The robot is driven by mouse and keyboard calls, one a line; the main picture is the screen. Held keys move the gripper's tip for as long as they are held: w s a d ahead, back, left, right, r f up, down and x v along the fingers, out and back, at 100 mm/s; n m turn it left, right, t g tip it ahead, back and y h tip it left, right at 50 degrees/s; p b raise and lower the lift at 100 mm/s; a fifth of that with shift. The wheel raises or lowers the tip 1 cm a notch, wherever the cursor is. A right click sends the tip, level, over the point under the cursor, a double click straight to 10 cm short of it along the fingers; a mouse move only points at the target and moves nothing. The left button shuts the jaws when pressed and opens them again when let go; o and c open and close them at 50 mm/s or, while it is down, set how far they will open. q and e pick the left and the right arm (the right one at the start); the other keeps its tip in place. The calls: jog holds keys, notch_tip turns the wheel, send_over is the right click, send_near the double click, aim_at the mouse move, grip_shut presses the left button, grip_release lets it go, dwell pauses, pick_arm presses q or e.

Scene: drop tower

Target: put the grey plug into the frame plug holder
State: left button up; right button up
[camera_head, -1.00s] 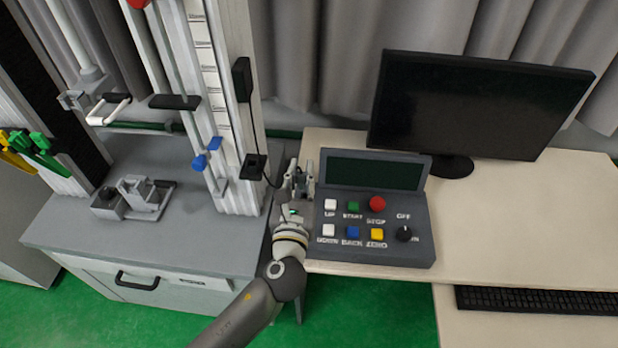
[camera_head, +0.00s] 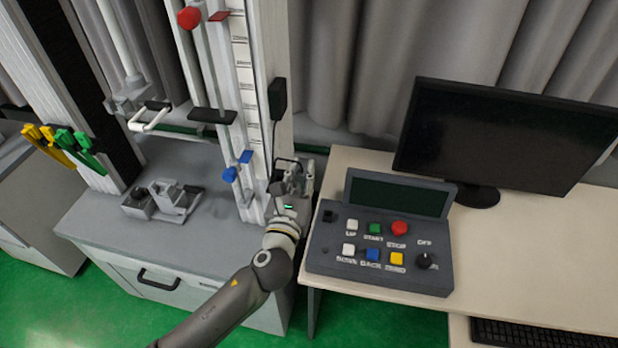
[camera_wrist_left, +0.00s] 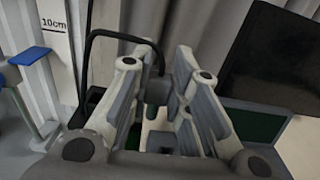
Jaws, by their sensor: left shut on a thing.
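My left gripper (camera_head: 291,180) is at the right side of the tower frame, left of the control box. It is shut on the grey plug (camera_wrist_left: 158,92), which shows only partly between the fingers in the left wrist view. A black cable (camera_wrist_left: 122,37) arches over to the plug. The frame plug holder, a black piece on the frame's right post, is mostly hidden behind my gripper in the head view; a dark edge (camera_head: 275,187) shows beside it. I cannot tell whether plug and holder touch. My right gripper is not in view.
The control box (camera_head: 380,245) with buttons and a black socket (camera_head: 328,215) stands on the beige table, with a monitor (camera_head: 505,135) behind. The tower post (camera_head: 250,100) carries blue clips (camera_head: 230,174) and a black box (camera_head: 277,98). A metal block (camera_head: 163,200) sits on the grey cabinet.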

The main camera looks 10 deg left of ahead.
pick_arm(q)
jog(key=shift+w+a+r+p, duration=0.9)
jog(key=shift+w+a+r, duration=0.5)
jog(key=shift+a, duration=1.6)
jog(key=shift+s+f+b, duration=0.1)
jog(key=shift+f+b, duration=2.1)
jog(key=shift+f, duration=0.45)
jog(key=shift+f, duration=0.15)
jog(key=o, duration=0.8)
jog(key=shift+o, duration=0.2)
